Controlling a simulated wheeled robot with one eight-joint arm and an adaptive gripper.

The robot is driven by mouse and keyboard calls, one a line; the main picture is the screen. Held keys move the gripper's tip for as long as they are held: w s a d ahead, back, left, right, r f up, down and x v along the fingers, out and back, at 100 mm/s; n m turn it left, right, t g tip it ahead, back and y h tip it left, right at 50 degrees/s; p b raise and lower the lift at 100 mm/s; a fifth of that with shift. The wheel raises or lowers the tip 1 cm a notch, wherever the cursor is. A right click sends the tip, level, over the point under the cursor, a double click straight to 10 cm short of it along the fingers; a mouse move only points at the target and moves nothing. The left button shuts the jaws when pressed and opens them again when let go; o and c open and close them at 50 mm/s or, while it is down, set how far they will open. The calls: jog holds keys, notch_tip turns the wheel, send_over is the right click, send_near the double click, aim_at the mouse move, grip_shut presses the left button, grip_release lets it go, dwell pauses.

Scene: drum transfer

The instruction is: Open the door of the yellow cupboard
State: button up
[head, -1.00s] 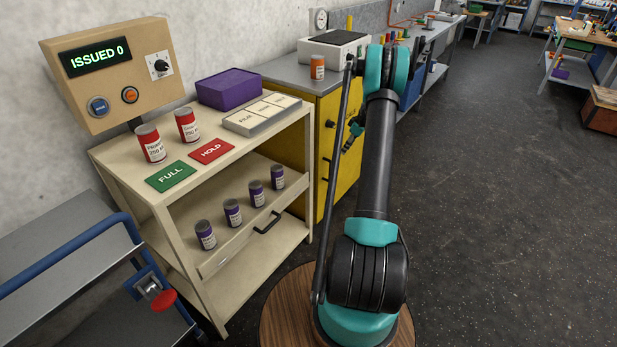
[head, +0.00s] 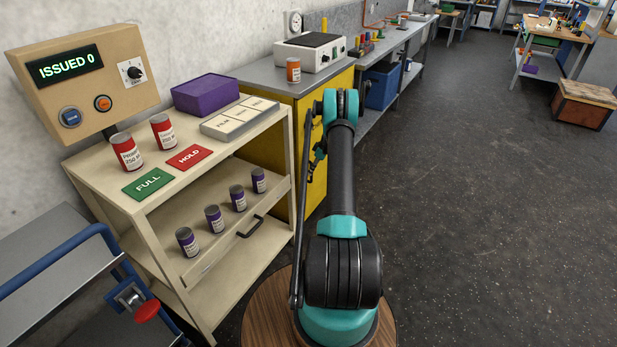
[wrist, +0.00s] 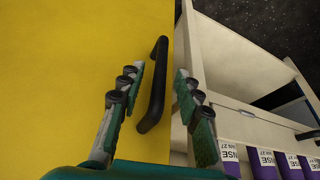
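The yellow cupboard (head: 333,79) stands beyond the cream trolley in the head view, partly hidden by my arm. Its yellow door (wrist: 60,80) fills the left half of the wrist view, with its edge just right of the black bar handle (wrist: 154,95). The door looks shut. My gripper (wrist: 159,74) is open, with one finger left of the handle and the other right of it. The handle lies between the fingers with gaps showing; I cannot tell the depth. In the head view my gripper (head: 316,160) is small and partly hidden by my arm.
The cream trolley (head: 278,137) stands close by on the left, with purple-labelled tins in its drawer; it borders the door in the wrist view. An orange tin (head: 293,70) and a white device (head: 310,52) stand on the cupboard's top.

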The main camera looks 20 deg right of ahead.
jog(key=x, duration=0.6)
grip_shut()
jog(key=shift+d, duration=0.1)
dwell(0.6)
